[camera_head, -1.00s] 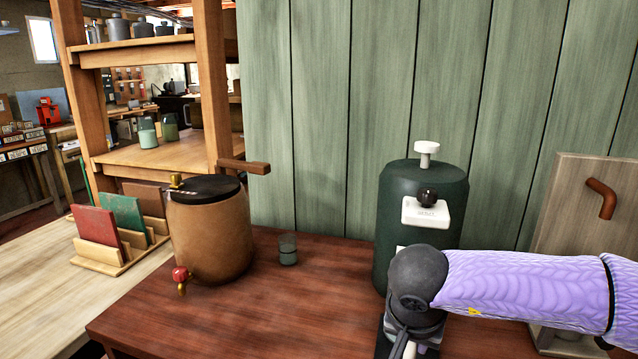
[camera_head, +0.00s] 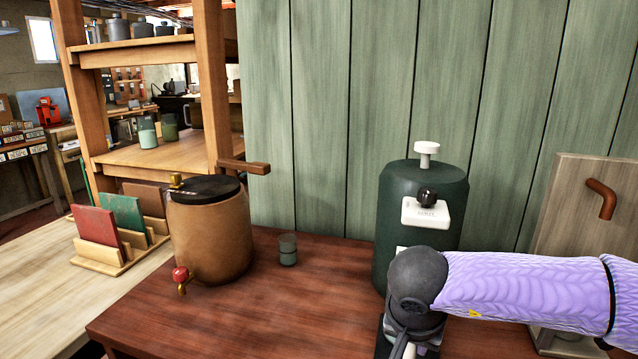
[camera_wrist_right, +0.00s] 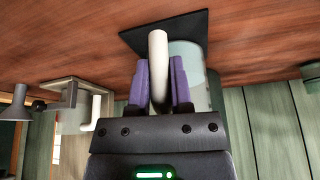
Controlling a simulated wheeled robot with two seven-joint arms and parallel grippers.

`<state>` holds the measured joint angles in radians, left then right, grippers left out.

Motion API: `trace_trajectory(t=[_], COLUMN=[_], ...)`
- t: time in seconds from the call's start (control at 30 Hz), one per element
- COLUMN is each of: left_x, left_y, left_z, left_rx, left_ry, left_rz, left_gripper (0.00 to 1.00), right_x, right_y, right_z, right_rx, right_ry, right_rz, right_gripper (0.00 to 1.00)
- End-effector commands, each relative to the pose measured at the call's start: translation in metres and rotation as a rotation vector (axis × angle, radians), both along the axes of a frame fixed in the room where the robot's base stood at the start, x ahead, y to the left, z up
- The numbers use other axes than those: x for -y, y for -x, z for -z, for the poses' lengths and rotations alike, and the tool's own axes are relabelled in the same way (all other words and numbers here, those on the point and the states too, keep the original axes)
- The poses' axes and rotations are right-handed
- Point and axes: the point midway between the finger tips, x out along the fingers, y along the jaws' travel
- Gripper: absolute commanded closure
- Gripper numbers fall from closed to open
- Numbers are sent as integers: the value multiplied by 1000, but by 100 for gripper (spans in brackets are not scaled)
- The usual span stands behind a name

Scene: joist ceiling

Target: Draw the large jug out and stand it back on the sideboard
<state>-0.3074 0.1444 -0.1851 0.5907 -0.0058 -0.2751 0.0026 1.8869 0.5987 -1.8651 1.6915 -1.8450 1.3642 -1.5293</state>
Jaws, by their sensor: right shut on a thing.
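My right gripper (camera_wrist_right: 158,88) is shut on the white handle (camera_wrist_right: 158,55) of the large jug, with one purple finger on each side. The jug's pale green body (camera_wrist_right: 192,62) shows beside the handle in the right wrist view, which is upside down. The jug's base is at a dark square plate (camera_wrist_right: 138,38) on the sideboard (camera_head: 300,310); I cannot tell whether they touch. In the head view my right gripper (camera_head: 405,346) is at the bottom edge, in front of the dark green dispenser (camera_head: 400,225), and the jug is mostly hidden or out of frame. My left gripper is not in view.
A brown urn (camera_head: 210,240) with a red-handled tap and a small glass (camera_head: 288,250) stand on the left of the sideboard. A wooden panel (camera_head: 570,210) with a brown hook stands at the right. The sideboard's front middle is clear.

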Motion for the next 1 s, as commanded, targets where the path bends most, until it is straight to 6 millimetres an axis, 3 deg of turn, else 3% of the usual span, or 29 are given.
trace_trajectory(t=[0.8, 1.0], left_x=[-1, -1], left_y=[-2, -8], left_z=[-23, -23], left_rx=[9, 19], left_ry=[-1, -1], left_rz=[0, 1], left_gripper=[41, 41], right_x=[-22, -24], right_y=[78, 85], right_z=[0, 1], right_rx=[-7, -5], right_ry=[0, 0], right_rz=[-3, 0], right_gripper=[100, 100])
